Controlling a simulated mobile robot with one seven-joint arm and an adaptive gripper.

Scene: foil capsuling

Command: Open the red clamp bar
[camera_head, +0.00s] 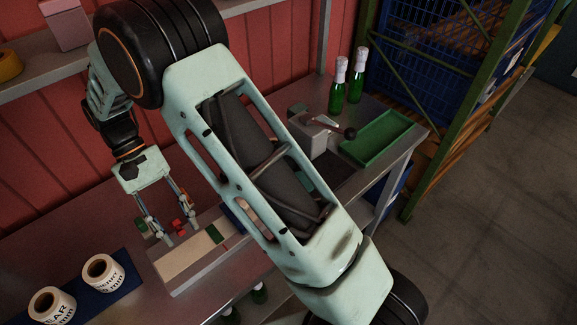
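A small red part (179,225), which looks like the red clamp bar, sits at the back edge of a pale, low fixture (190,258) on the metal bench. My gripper (178,230) points down at it from behind, its two fingers spread apart. The red part shows between the fingertips; I cannot tell whether they touch it. The bar's full shape and its hinge are too small to make out. A green block (142,225) is beside the left finger, and a green patch (215,234) is on the fixture.
Two label rolls (103,272) (52,306) stand on a blue mat at front left. My arm crosses the middle and hides part of the bench. A grey lever device (318,135), a green tray (378,138) and two green bottles (338,92) (357,80) stand at back right.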

